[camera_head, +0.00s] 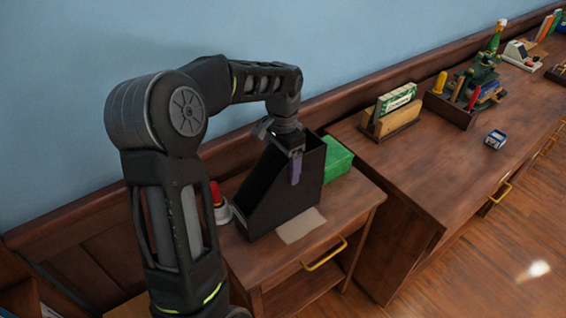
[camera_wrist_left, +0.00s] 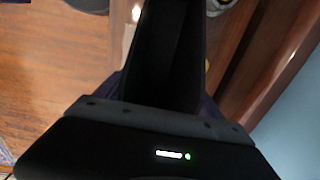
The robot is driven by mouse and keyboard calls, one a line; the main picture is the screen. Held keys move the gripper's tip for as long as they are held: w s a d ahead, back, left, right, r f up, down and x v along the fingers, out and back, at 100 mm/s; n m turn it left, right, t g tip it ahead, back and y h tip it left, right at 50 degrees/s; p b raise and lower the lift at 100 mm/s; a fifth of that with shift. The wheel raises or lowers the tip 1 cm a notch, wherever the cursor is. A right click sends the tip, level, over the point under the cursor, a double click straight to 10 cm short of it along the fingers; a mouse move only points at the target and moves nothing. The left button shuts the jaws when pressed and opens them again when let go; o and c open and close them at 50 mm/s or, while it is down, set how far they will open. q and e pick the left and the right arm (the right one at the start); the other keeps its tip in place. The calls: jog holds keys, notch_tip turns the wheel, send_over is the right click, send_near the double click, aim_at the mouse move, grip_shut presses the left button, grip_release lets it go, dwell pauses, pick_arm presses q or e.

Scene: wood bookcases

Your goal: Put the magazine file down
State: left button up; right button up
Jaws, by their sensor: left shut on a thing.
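The black magazine file (camera_head: 285,193) stands upright on, or just above, the small wooden cabinet top (camera_head: 345,203) in the head view. I cannot tell whether its base touches the wood. My left gripper (camera_head: 295,165) is shut on the file's upper wall, with one finger showing on the outer face. In the left wrist view the dark inside of the file (camera_wrist_left: 168,60) fills the middle, right in front of the gripper (camera_wrist_left: 165,115). My right gripper is in neither view.
A green box (camera_head: 337,158) sits right behind the file. A red-topped object (camera_head: 216,194) stands left of it, and a flat beige sheet (camera_head: 301,225) lies in front. A longer desk (camera_head: 430,165) at right carries a letter holder (camera_head: 392,122) and a filled organizer (camera_head: 452,108).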

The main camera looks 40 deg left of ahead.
pick_arm(q)
jog(key=shift+f, duration=0.2)
jog(key=o, duration=2.1)
notch_tip(320, 180, up, 12)
jog(key=shift+r, duration=0.15)
